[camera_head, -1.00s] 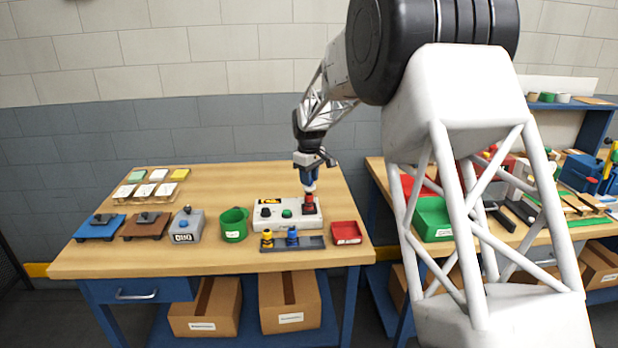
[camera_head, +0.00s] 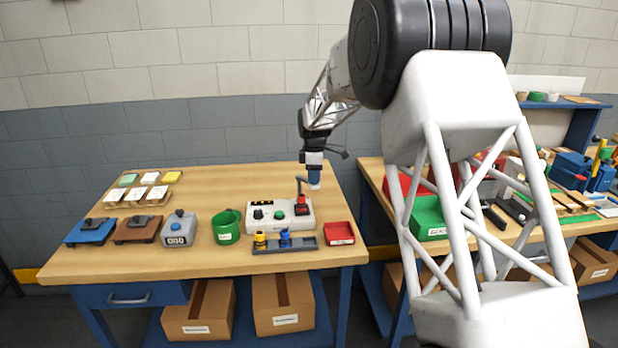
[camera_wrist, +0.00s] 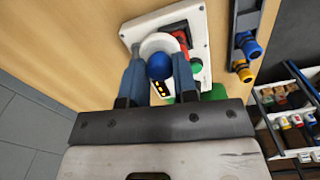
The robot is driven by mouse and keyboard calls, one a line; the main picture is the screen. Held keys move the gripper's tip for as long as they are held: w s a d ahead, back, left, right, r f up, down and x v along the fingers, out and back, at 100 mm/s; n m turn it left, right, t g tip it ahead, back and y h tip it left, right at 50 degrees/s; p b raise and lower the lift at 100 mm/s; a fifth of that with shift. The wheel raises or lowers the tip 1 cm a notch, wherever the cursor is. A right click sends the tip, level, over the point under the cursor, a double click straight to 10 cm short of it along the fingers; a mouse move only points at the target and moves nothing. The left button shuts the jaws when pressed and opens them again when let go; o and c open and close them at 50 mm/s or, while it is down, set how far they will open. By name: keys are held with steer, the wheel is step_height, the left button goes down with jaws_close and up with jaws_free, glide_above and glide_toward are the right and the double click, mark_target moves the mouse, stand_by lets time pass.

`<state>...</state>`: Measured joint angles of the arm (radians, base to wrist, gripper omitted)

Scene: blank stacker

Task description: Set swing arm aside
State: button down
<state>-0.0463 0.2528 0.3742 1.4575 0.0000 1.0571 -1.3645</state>
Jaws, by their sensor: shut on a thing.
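The swing arm (camera_head: 300,181) is a thin dark bent arm at the right end of a white control box (camera_head: 262,216). It rises beside a red block (camera_head: 302,206) on that box. My gripper (camera_head: 314,182) is behind and slightly right of the red block, above the tabletop. In the wrist view, my gripper (camera_wrist: 158,80) has its two blue-grey fingers closed on a round blue knob (camera_wrist: 158,66). A white disc (camera_wrist: 158,44) shows just beyond the knob. The joint between knob and swing arm is hidden.
A dark tray with yellow and blue pieces (camera_head: 285,245) lies in front of the box, with a red bin (camera_head: 339,233) to its right. A green cup (camera_head: 226,228) and a grey counter (camera_head: 180,230) stand left.

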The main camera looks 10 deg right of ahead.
steer(key=n, duration=0.1)
steer(key=w+d+n, duration=0.1)
steer(key=shift+w+d+n, duration=0.2)
steer(key=shift+d+n, duration=0.05)
steer(key=shift+n, duration=0.15)
steer(key=shift+w+d+n, duration=0.25)
steer(key=shift+w+n, duration=0.55)
steer(key=shift+n, duration=0.55)
steer(key=shift+w+d+n, duration=0.3)
steer(key=shift+w+n, duration=0.5)
steer(key=shift+n, duration=0.5)
steer(key=shift+w+d+n, duration=0.25)
steer(key=shift+w+n, duration=0.55)
steer(key=shift+n, duration=0.55)
steer(key=c, duration=0.9)
jaws_free()
steer(key=shift+r, duration=0.15)
